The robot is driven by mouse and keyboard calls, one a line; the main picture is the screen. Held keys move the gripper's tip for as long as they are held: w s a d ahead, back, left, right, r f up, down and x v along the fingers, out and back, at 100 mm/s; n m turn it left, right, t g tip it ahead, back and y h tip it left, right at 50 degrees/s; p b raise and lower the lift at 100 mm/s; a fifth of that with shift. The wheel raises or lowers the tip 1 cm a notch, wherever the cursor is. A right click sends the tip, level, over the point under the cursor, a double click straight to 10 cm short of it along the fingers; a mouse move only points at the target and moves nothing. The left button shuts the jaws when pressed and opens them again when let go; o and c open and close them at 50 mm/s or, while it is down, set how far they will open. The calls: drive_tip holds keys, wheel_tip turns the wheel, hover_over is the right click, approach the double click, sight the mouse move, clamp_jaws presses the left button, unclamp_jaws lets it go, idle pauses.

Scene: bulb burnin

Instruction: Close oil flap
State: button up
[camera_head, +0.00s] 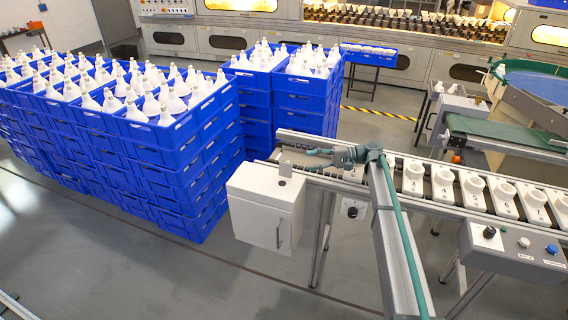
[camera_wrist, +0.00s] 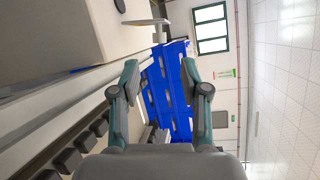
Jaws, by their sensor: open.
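The white cabinet (camera_head: 262,205) with a door handle stands at the near side of the conveyor's left end. A small grey plate (camera_head: 285,166), which looks like the oil flap, stands raised on its top. In the wrist view, which is turned sideways, the flap (camera_wrist: 147,22) juts out from the cabinet (camera_wrist: 60,30) near the top edge. My gripper (camera_head: 318,153) is over the conveyor end, behind and to the right of the flap, pointing left. In the wrist view my gripper (camera_wrist: 160,66) has its fingers apart with nothing between them. The flap is outside the fingers and not touched.
Stacked blue crates (camera_head: 160,150) full of white bulbs stand left of and behind the cabinet. The conveyor (camera_head: 455,186) carries numbered white holders to the right. A control panel (camera_head: 515,250) is at the lower right. The floor (camera_head: 200,280) in front of the cabinet is clear.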

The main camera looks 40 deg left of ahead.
sight(288, 163)
drive_tip(key=p+x, duration=0.1)
drive_tip(key=x, duration=0.8)
drive_tip(key=shift+a+f, duration=0.1)
drive_tip(key=shift+c, duration=0.3)
clamp_jaws()
